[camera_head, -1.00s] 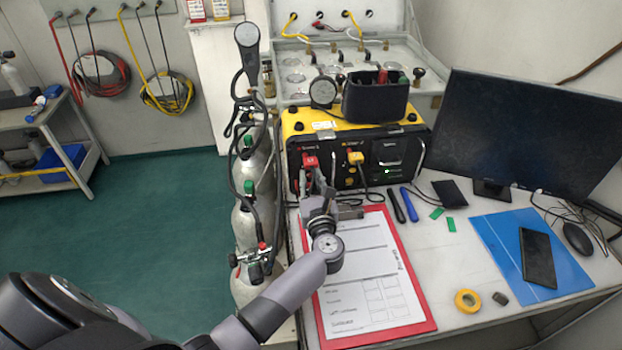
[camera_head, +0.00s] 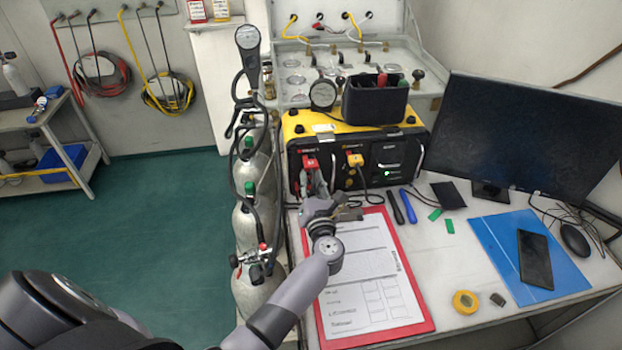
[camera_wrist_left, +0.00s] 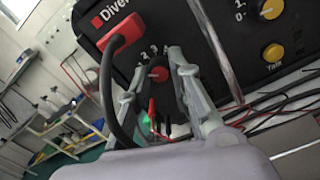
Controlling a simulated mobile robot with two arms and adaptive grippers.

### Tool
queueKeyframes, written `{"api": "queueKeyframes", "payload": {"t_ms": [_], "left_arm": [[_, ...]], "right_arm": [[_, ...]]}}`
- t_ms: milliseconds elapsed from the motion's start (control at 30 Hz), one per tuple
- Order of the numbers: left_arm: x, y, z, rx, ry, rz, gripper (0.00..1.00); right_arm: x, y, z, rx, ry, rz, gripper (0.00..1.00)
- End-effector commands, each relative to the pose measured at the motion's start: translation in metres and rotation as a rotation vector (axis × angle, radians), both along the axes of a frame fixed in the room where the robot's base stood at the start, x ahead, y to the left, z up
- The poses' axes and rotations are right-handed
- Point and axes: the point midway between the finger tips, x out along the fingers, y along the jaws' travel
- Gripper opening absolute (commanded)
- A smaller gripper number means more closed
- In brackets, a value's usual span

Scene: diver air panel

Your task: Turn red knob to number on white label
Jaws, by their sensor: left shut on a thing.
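The red knob (camera_wrist_left: 158,74) sits on the black front of the air panel (camera_head: 368,155), with several small white numbers above it in the left wrist view. My left gripper (camera_wrist_left: 178,85) is shut on the red knob, with one finger on each side of it. In the head view the left gripper (camera_head: 315,188) is at the lower left of the panel front, and the knob is hidden behind it. A red plug (camera_wrist_left: 121,36) with a black cable is just up and left of the knob. I cannot make out a white label with a number. My right gripper is not in view.
A yellow knob (camera_wrist_left: 273,52) is right of the gripper. A red clipboard (camera_head: 428,322) lies below my left arm. Gas cylinders (camera_head: 247,225) stand close on the left. Pens (camera_head: 409,206) and a monitor (camera_head: 530,130) are to the right.

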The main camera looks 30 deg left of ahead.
Motion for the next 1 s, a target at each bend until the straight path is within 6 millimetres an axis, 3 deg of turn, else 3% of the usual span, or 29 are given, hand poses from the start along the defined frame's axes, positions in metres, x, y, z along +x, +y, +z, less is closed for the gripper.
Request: {"api": "queueKeyframes", "payload": {"t_ms": [500, 1000], "left_arm": [[-0.001, 0.0, 0.001, 0.356, 0.273, -0.001, 0.0], [0.0, 0.0, 0.0, 0.508, 0.386, -0.001, 0.0]], "right_arm": [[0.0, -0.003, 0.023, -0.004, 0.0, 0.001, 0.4], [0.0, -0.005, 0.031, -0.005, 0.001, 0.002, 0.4]]}}
